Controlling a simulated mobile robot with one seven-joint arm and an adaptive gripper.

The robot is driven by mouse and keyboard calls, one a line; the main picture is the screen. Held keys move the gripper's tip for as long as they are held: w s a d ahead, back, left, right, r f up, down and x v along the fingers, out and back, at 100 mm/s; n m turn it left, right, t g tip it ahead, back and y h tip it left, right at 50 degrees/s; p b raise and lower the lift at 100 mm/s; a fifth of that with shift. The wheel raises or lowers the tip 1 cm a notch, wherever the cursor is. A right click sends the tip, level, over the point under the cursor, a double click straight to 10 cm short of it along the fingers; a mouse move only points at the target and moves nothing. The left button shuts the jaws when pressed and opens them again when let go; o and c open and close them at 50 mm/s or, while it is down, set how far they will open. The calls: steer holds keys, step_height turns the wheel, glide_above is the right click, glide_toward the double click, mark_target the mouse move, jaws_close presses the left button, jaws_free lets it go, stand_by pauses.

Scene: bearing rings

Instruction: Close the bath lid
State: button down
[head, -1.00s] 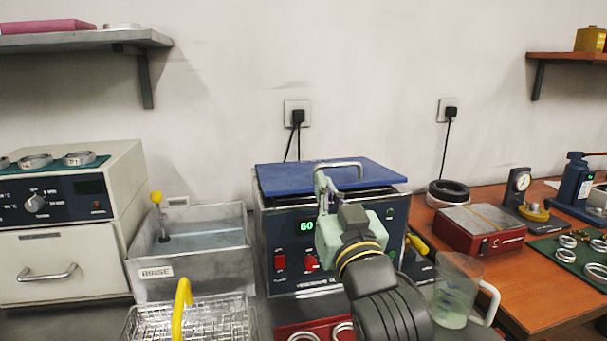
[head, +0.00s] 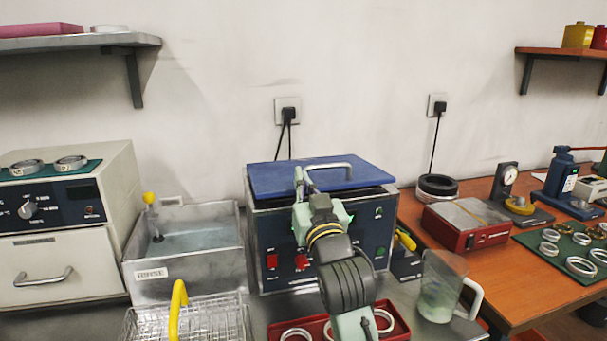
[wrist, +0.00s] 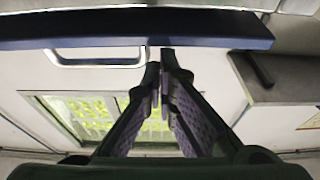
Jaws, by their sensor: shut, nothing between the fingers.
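The blue bath lid (head: 275,180) lies over the top of the metal bath (head: 265,225), with a dark gap showing below its front edge at the right. A metal handle (head: 335,165) stands on the lid. My gripper (head: 299,176) is at the lid's front part, left of its middle, near the left end of the handle. In the wrist view my gripper (wrist: 160,58) is shut and empty, its tips at the edge of the blue lid (wrist: 220,28). I cannot tell whether the tips touch it. My wrist hides part of the bath's front panel.
A rinse tank (head: 140,285) and a wire basket (head: 205,325) with a yellow handle stand left of the bath. A red tray (head: 272,331) with rings lies in front. A clear jug (head: 440,290) and a red box (head: 470,230) are to the right.

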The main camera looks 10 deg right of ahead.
steer(key=f+t+b, duration=0.1)
steer(key=f+b, duration=0.2)
steer(key=b, duration=0.2)
steer(key=shift+s, duration=0.2)
stand_by(0.5)
